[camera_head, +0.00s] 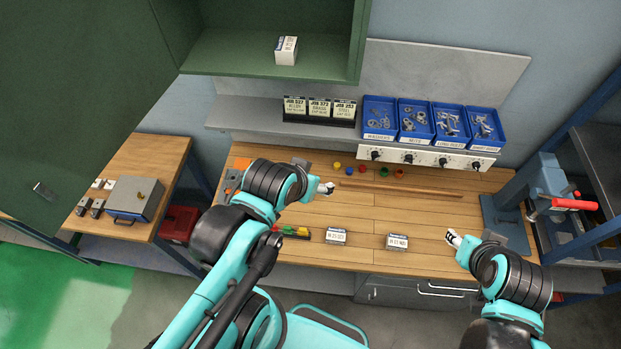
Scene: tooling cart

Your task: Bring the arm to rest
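My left gripper (327,188) reaches in over the wooden bench (350,263), in front of the coloured caps. It looks small and I cannot tell whether its fingers are apart; nothing is visibly held. My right gripper (452,236) hangs over the right part of the bench, to the right of a white labelled box (397,242). Its fingers are too small to read, and no object shows in it. A second labelled box (336,236) stands on the bench between the two arms. My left arm hides part of the bench's left end.
Blue bins (415,121) of hardware stand above a knob panel (400,157). A wooden rod (402,190) lies on the bench. A green cabinet (268,63) with one box (286,50) hangs above. A press with a red handle (573,204) stands at right.

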